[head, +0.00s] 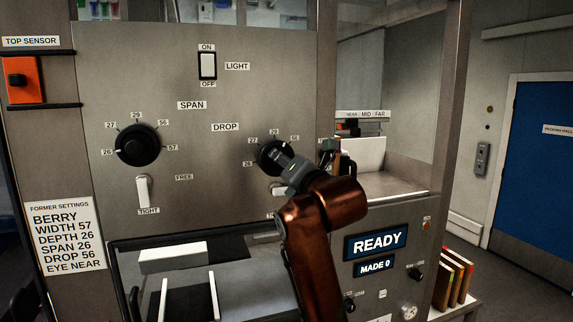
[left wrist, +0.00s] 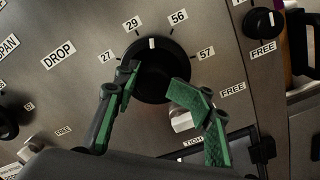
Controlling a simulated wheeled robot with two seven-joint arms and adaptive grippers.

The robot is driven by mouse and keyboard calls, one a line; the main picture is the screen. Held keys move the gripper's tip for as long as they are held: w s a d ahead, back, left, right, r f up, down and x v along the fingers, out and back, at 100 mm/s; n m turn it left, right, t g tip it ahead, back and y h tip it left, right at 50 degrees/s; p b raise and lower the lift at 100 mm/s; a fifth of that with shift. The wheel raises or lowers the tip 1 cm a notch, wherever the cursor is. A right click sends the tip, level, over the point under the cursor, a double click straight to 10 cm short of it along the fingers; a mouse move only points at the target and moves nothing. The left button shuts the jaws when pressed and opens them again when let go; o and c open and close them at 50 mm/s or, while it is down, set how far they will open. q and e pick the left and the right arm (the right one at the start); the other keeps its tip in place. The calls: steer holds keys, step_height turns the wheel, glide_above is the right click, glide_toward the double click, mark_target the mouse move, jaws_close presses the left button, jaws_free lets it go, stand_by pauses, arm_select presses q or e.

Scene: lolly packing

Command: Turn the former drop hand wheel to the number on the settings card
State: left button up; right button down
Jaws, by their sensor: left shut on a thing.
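The drop hand wheel (head: 265,150) is a black knob on the steel panel, under the DROP label. It also shows in the left wrist view (left wrist: 160,60), where its white mark sits between 29 and 56. The settings card (head: 66,235) at the left reads DROP 56. My left gripper (left wrist: 153,86) is shut on the drop wheel, one finger on each side. In the head view my left gripper (head: 287,168) covers the wheel's lower right. The white lever (left wrist: 182,121) below the wheel is partly hidden by a finger. My right gripper is not in view.
The span wheel (head: 137,146) is left of the drop wheel, its mark at 26. Its white lever (head: 143,191) points down toward TIGHT. The light switch (head: 208,66) is above. A display (head: 376,243) reads READY. An open bay with white bars (head: 172,257) lies below.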

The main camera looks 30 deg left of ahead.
arm_select(q)
steer(key=o, duration=0.9)
steer(key=shift+s+a+r, duration=0.25)
steer(key=shift+s+r, duration=0.1)
steer(key=shift+f, duration=0.15)
steer(key=shift+d, duration=0.15)
steer(key=v, duration=1.2)
